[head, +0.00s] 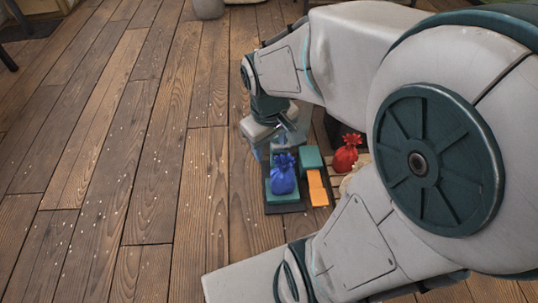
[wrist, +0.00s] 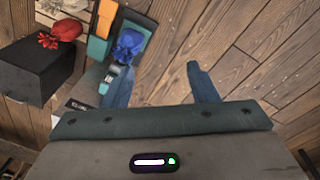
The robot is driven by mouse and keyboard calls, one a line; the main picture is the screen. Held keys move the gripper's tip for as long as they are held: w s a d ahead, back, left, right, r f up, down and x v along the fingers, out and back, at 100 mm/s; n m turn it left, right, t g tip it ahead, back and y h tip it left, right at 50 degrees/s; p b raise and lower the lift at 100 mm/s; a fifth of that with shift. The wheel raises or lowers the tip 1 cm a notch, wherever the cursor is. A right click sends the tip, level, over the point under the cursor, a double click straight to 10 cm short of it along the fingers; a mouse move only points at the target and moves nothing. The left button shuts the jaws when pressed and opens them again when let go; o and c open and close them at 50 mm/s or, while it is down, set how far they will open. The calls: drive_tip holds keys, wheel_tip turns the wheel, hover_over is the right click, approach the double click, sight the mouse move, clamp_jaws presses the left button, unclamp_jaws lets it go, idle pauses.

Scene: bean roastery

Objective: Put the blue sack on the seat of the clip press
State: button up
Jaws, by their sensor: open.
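The blue sack (head: 283,179), tied at its neck, stands upright on the teal pad (head: 270,198) of a dark-based device, which looks like the clip press. In the wrist view the blue sack (wrist: 129,46) is on the same teal pad (wrist: 134,27). My gripper (head: 284,137) is just behind the sack in the head view. In the wrist view my gripper (wrist: 160,72) has its two fingers spread with only floor between them. The sack is outside them, near the left fingertip. Whether they touch is unclear.
Beside the pad are a teal block (head: 311,158) and an orange strip (head: 318,190). A red sack (head: 346,156) is to the right; in the wrist view it lies on a black box (wrist: 40,72). Wooden slats (wrist: 65,8) show behind. Open plank floor (head: 130,160) lies left.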

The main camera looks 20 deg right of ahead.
drive_tip(key=s+m, duration=0.1)
drive_tip(key=s+a+m, duration=0.1)
drive_tip(key=s, duration=0.1)
drive_tip(key=s+a+r+m, duration=0.1)
drive_tip(key=shift+s+y, duration=0.25)
drive_tip(key=shift+y, duration=0.05)
idle(0.9)
